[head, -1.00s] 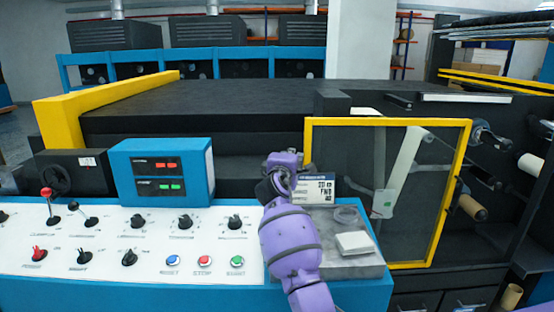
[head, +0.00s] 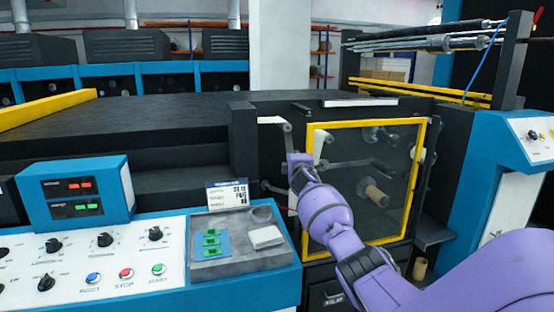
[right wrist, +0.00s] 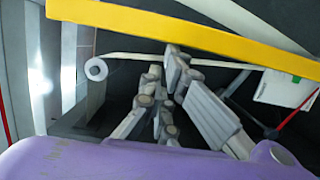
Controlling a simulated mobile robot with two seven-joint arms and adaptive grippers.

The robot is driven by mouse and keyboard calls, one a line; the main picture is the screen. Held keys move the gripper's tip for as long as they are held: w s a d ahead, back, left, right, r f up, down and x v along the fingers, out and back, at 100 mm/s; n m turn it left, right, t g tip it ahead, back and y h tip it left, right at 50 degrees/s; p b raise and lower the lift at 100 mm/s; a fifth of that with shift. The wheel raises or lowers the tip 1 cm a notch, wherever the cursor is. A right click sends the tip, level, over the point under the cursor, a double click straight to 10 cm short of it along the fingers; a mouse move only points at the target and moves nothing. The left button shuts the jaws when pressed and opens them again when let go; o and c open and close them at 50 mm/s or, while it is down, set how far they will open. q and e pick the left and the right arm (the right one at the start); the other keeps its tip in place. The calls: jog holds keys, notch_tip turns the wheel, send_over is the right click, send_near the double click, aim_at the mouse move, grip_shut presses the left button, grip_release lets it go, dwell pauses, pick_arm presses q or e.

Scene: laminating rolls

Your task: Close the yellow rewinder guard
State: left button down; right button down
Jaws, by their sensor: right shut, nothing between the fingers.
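The yellow rewinder guard (head: 365,123) is a yellow frame with a see-through dark panel on the front of the black machine. Its left edge looks nearer to me than its right, and rollers show in a gap left of it, so it appears partly open. My right arm crosses in front of the panel, and its wrist is at the guard's left edge. In the right wrist view a yellow guard bar (right wrist: 190,28) runs across the top. My right gripper (right wrist: 164,72) is shut and empty close below the bar; contact cannot be told. My left gripper is out of view.
The white control panel (head: 185,235) with knobs and buttons and a grey tray (head: 235,262) holding green pieces lie left of my arm. A brown core (head: 374,193) shows behind the guard panel. A blue-sided cabinet (head: 490,150) stands at the right.

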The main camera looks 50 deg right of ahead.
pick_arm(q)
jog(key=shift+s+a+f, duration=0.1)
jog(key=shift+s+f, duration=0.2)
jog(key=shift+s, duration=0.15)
pick_arm(e)
jog(key=s+d, duration=0.1)
jog(key=d, duration=0.1)
jog(key=s+d, duration=0.2)
jog(key=shift+s+d+r, duration=0.1)
jog(key=shift+d, duration=0.15)
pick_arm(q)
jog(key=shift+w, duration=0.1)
